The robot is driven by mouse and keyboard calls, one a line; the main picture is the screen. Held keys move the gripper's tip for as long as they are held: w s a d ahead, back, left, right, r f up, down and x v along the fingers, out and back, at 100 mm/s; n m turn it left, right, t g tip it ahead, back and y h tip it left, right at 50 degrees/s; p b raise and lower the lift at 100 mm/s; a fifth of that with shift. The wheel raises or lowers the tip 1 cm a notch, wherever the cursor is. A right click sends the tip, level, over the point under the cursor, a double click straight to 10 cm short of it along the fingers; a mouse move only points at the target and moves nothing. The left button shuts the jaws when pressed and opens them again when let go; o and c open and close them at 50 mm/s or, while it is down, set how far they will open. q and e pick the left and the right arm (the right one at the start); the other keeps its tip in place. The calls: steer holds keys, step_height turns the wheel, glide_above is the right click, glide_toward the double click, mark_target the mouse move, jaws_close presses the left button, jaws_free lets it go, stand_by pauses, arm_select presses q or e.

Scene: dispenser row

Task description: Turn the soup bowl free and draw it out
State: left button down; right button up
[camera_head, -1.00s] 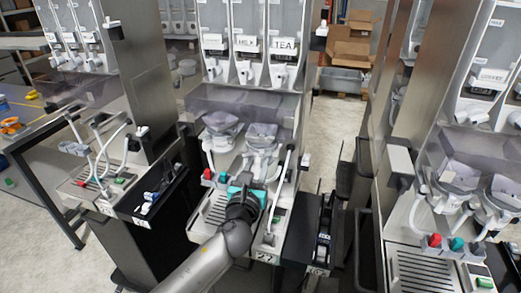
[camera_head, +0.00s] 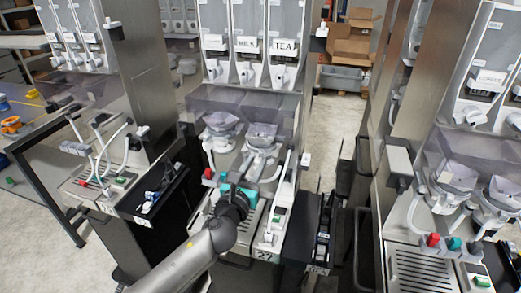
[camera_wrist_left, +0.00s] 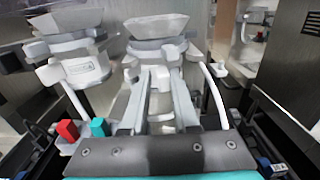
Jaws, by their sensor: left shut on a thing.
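Two whitish mixing bowls with clear funnel tops sit side by side in the middle dispenser. I take the right one to be the soup bowl (camera_head: 262,132); no name on it can be read. It also shows at the centre of the left wrist view (camera_wrist_left: 157,28). My left gripper (camera_wrist_left: 158,80) reaches it from the front, its two light grey fingers shut on the bowl's front part. The exact contact is partly hidden. The bowl still sits among the dispenser's parts, under the canisters. My right gripper is not in view.
The left bowl (camera_head: 220,130) stands close beside it. Red (camera_wrist_left: 67,130) and teal (camera_wrist_left: 99,127) knobs sit low at the left front. A white hose (camera_wrist_left: 216,95) runs just right of the fingers. Another dispenser (camera_head: 455,180) stands at the right.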

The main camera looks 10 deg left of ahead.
arm_select(q)
steer(key=shift+w+a+r, duration=0.25)
steer(key=shift+w+r, duration=0.05)
steer(key=shift+r, duration=0.3)
steer(key=shift+a+m+h, duration=0.2)
steer(key=shift+m+h, duration=0.2)
steer(key=shift+h, duration=0.2)
steer(key=shift+s+d+f, duration=0.1)
steer(key=shift+s, duration=0.1)
steer(key=shift+s+d+f+p, duration=0.15)
steer(key=shift+s+p, duration=0.1)
steer(key=shift+s, duration=0.3)
steer(key=shift+s+d+f+p, duration=0.1)
steer(key=shift+s+p, duration=0.1)
steer(key=shift+s, duration=0.3)
steer(key=shift+s+d, duration=0.1)
steer(key=shift+d, duration=0.05)
steer(key=shift+d+n+y, duration=0.2)
steer(key=shift+n+y, duration=0.3)
steer(key=shift+y, duration=0.3)
